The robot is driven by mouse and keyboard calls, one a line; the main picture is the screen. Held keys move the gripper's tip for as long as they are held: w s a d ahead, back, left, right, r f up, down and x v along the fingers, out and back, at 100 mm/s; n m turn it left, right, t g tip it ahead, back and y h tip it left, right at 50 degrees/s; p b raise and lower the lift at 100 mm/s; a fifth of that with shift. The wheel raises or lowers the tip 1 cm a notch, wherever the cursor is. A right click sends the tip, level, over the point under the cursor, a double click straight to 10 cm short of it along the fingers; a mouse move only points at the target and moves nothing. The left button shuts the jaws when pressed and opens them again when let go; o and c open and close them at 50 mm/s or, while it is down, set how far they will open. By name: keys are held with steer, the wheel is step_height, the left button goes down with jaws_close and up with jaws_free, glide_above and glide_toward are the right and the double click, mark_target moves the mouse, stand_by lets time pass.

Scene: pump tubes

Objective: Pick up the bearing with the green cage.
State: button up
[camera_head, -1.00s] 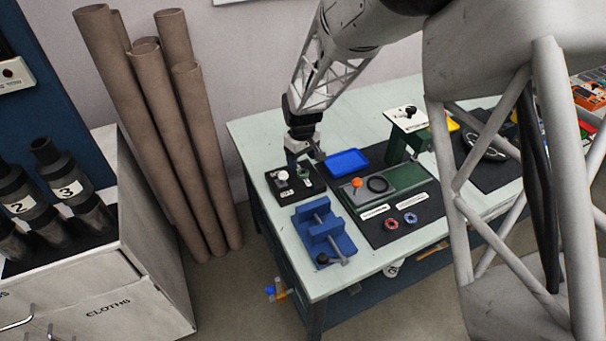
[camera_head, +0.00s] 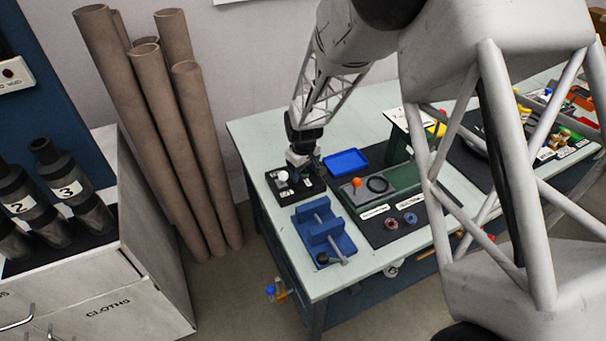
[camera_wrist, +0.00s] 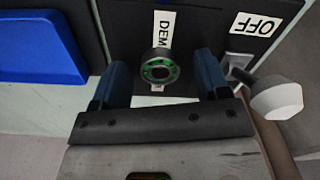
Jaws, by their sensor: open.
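The bearing with the green cage (camera_wrist: 160,70) shows in the wrist view as a dark ring with green around its inside. It sits over a white label, part of which reads "DEM", on a black panel (camera_wrist: 130,25). My gripper (camera_wrist: 160,80) is open, with one blue finger on each side of the bearing and a gap on both sides. In the head view my gripper (camera_head: 303,160) is low over the black board at the table's left end and hides the bearing there.
A white knob (camera_wrist: 276,97) beside an "OFF" label stands close to my right finger. A blue tray (camera_wrist: 40,45) lies to the left. In the head view, a blue vise (camera_head: 325,235) and a green fixture (camera_head: 385,185) stand nearby, with two more bearings (camera_head: 391,223) on the dark mat.

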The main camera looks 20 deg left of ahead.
mark_target(303, 172)
steer(key=shift+f, duration=0.1)
stand_by(0.5)
steer(key=c, duration=1)
steer(key=shift+c, duration=0.2)
step_height(303, 172, up, 10)
stand_by(0.5)
